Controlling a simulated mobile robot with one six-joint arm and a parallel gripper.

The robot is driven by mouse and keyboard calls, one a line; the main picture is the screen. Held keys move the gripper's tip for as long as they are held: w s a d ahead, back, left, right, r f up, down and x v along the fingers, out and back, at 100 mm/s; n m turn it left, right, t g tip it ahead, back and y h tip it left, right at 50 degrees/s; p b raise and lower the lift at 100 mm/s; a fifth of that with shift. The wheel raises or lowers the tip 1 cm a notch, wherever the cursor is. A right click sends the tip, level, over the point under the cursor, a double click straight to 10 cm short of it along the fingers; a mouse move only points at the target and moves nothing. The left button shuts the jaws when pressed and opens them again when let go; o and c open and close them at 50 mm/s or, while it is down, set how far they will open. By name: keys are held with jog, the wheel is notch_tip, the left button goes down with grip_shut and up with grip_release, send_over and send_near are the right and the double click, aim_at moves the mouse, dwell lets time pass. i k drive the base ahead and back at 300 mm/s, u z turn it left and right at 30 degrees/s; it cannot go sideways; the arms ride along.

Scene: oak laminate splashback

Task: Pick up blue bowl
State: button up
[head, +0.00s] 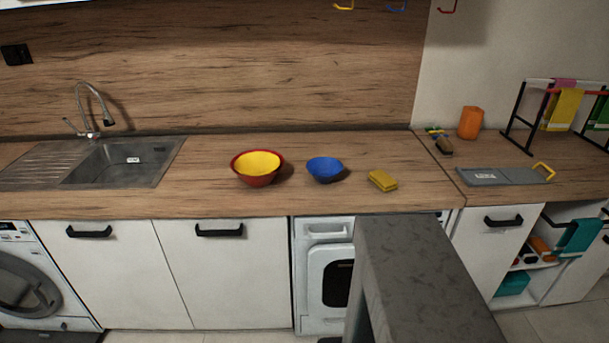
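The blue bowl (324,169) stands upright on the wooden counter, near the middle of the head view. A larger red bowl with a yellow inside (257,168) stands to its left, with a small gap between them. A yellow sponge-like block (382,180) lies to its right, apart from it. My gripper is not in view.
The wooden counter (210,185) is clear around the bowls. A metal sink with a tap (120,162) is at the left. A grey board (495,176), an orange cup (470,122) and a towel rack (535,82) are at the right. A dark grey slab (415,270) rises in the foreground.

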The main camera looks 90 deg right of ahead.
aim_at(324, 169)
jog(key=i, duration=0.95)
jog(key=u, duration=0.55)
jog(key=k, duration=0.15)
jog(key=z, duration=2.85)
jog(key=i, duration=0.6)
